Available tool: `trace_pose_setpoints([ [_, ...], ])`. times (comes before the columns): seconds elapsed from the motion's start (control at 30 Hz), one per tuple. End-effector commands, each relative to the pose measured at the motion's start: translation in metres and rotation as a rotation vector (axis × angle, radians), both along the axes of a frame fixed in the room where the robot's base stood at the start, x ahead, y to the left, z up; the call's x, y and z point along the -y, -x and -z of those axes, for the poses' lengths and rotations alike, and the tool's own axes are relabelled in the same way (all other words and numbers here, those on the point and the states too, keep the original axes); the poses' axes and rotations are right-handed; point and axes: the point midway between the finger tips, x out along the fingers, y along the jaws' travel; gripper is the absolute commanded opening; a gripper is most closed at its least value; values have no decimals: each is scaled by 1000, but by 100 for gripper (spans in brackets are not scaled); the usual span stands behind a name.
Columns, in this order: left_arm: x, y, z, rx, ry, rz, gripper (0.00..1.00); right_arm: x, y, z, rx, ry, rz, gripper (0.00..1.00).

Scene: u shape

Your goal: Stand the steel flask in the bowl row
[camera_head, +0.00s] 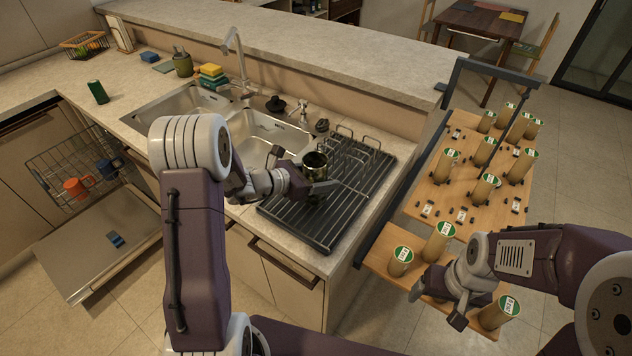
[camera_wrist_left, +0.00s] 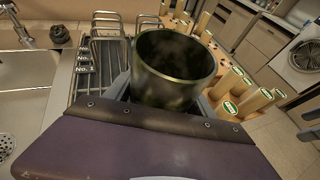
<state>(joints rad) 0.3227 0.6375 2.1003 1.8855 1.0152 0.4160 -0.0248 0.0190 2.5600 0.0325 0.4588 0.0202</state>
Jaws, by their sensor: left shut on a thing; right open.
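The steel flask (camera_head: 315,162) appears as a dark, shiny, open-topped cylinder; its round mouth fills the middle of the left wrist view (camera_wrist_left: 175,65). My left gripper (camera_head: 318,187) is shut on it, upright, over the black drying rack (camera_head: 292,222). Whether its base touches the rack is hidden. Wire loops (camera_head: 355,142) stand on the rack's far part, and small number labels (camera_wrist_left: 85,68) show beside wires in the left wrist view. I cannot tell which row is the bowl row. My right gripper (camera_head: 462,308) is open over the wooden board at the right.
The wooden board (camera_head: 418,208) carries several green-topped cylinders (camera_head: 437,242). The sink (camera_head: 268,138) and tap (camera_head: 238,60) are left of the rack. The open dishwasher (camera_head: 100,235) holds cups. The rack's front slats are clear.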

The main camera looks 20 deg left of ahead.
Motion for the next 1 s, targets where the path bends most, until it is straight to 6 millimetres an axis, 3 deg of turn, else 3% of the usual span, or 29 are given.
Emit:
trace_pose_setpoints([
  [0.17,0,0,-7,3,-2,0,0,0,0,0,0,0,0,81],
  [0.4,1,0,-46,7,-3,1,0,0,0,-2,0,0,0,81],
  [0.8,57,73,-97,6,0,3,0,0,0,7,0,0,0,81],
  [1.0,70,90,-109,2,-1,1,0,0,0,6,0,0,0,81],
])
